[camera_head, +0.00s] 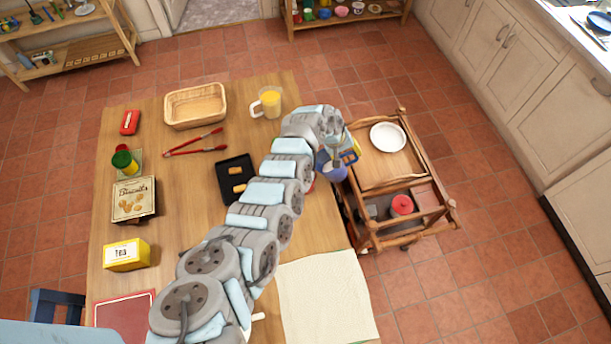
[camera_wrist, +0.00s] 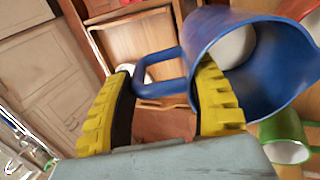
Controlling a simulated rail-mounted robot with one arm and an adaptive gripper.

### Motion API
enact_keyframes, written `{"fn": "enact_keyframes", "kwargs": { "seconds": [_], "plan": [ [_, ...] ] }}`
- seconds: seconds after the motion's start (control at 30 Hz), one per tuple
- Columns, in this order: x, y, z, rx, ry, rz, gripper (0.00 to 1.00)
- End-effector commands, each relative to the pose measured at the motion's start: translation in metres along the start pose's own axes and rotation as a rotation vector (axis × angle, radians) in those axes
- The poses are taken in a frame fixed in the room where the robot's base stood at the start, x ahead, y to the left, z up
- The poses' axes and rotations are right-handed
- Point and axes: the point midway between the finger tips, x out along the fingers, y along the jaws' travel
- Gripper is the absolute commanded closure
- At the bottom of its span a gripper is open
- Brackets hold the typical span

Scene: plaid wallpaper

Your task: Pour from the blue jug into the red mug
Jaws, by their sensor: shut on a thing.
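The blue jug (camera_wrist: 205,45) is in my gripper (camera_wrist: 165,76). Its handle (camera_wrist: 158,72) lies between the yellow fingers, which are shut on it. The jug's wide mouth faces right in the wrist view, with something pale inside; I cannot tell how far the jug is tilted. In the head view the jug (camera_head: 335,172) shows below my gripper (camera_head: 345,155), by the table's right edge. A red rim (camera_wrist: 296,9), probably the red mug, shows at the wrist view's top right corner, beyond the jug. In the head view my arm hides most of that spot.
A green cup (camera_wrist: 286,142) stands close to the jug in the wrist view. A wooden trolley (camera_head: 385,170) with a white bowl (camera_head: 388,137) adjoins the table's right side.

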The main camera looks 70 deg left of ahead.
Motion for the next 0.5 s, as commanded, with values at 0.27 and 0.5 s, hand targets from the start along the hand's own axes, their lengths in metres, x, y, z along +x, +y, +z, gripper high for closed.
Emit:
{"fn": "enact_keyframes", "kwargs": {
  "seconds": [0.27, 0.5],
  "plan": [
    [0.018, 0.002, -0.003, 0.003, 0.005, -0.071, 0.84],
    [0.029, 0.003, -0.004, 0.000, 0.006, -0.130, 0.84]
  ]
}}
